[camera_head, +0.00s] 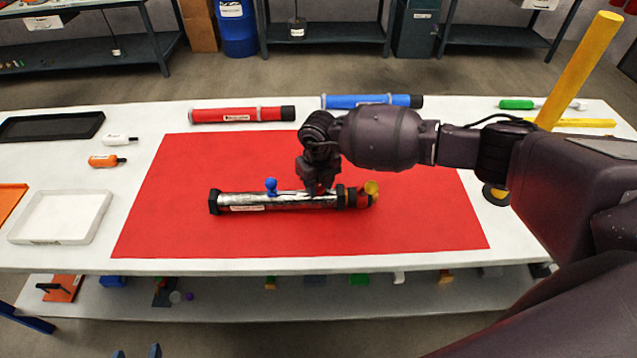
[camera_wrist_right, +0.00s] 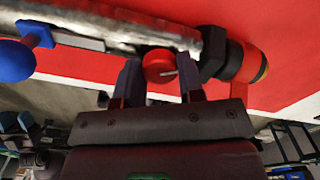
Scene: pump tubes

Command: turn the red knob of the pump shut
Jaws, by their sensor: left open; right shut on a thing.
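The pump (camera_head: 300,200), a silver tube with dark end collars, lies on the red mat (camera_head: 190,170). Its right end carries a red and yellow fitting (camera_head: 368,193), and a blue knob (camera_head: 271,186) stands on its top. In the right wrist view the red knob (camera_wrist_right: 158,66), with a pale line on its face, sits at the tube's side. My right gripper (camera_head: 318,190) has its fingers on both sides of this knob and is shut on it. In the head view the gripper hides the knob. My left gripper (camera_head: 137,352) is open and empty; only its fingertips show at the bottom edge.
A red tube (camera_head: 240,114) and a blue tube (camera_head: 365,101) lie behind the mat. A yellow post (camera_head: 580,70) rises at right. The mat left of the pump is clear.

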